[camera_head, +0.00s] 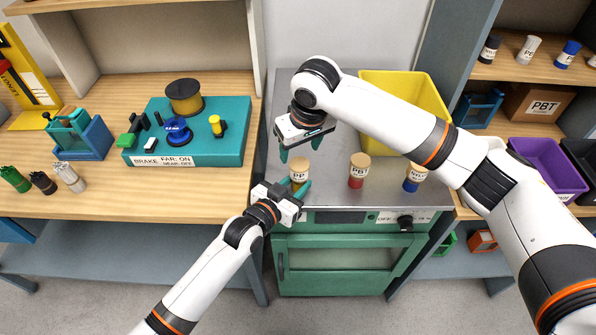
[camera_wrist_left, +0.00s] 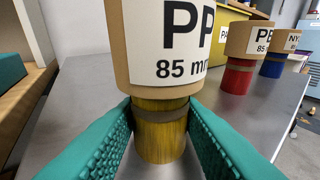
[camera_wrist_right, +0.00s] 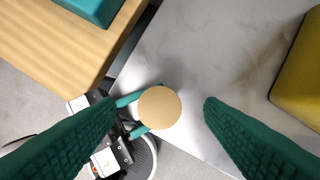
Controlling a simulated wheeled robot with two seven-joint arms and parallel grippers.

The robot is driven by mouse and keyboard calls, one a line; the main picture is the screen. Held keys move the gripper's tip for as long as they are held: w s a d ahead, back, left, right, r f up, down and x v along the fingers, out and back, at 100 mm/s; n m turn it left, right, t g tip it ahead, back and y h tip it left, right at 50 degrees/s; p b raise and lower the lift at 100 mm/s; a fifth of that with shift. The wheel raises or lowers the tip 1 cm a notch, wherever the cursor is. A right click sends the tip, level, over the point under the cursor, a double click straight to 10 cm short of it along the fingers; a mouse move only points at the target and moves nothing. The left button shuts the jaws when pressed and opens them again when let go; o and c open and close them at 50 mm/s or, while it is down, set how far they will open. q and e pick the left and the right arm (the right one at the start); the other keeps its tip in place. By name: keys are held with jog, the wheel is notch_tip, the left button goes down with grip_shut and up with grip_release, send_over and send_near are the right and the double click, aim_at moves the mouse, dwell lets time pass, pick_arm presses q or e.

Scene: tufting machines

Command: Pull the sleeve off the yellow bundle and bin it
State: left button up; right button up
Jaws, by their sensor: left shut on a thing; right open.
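The yellow bundle (camera_wrist_left: 160,138) stands upright on the grey metal top. A tan sleeve (camera_head: 299,168) labelled PP covers its upper part; the label reads 85 mm in the left wrist view (camera_wrist_left: 150,60). My left gripper (camera_head: 299,188) is shut on the yellow bundle just below the sleeve, one finger on each side. My right gripper (camera_head: 302,147) is open and empty above the sleeve. In the right wrist view the sleeve's round top (camera_wrist_right: 160,107) lies between the fingers, apart from both. A yellow bin (camera_head: 375,78) stands at the back right, partly behind my right arm.
A red bundle (camera_head: 357,171) and a blue bundle (camera_head: 416,177), both sleeved, stand to the right. A teal fixture (camera_head: 225,120) sits on the wooden bench to the left. A purple bin (camera_head: 548,166) is at the far right. The metal top behind the bundles is mostly clear.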

aim_at(301, 165)
jog(key=shift+s+d+x, duration=0.1)
jog(key=shift+s+x, duration=0.1)
jog(key=shift+x, duration=0.75)
jog(key=shift+s+d+x, duration=0.15)
jog(key=shift+s+x, duration=0.05)
jog(key=shift+x, duration=0.75)
jog(key=shift+s+d+x, duration=0.1)
jog(key=shift+s+x, duration=0.1)
jog(key=shift+x, duration=0.7)
jog(key=shift+f, duration=0.2)
jog(key=c, duration=0.8)
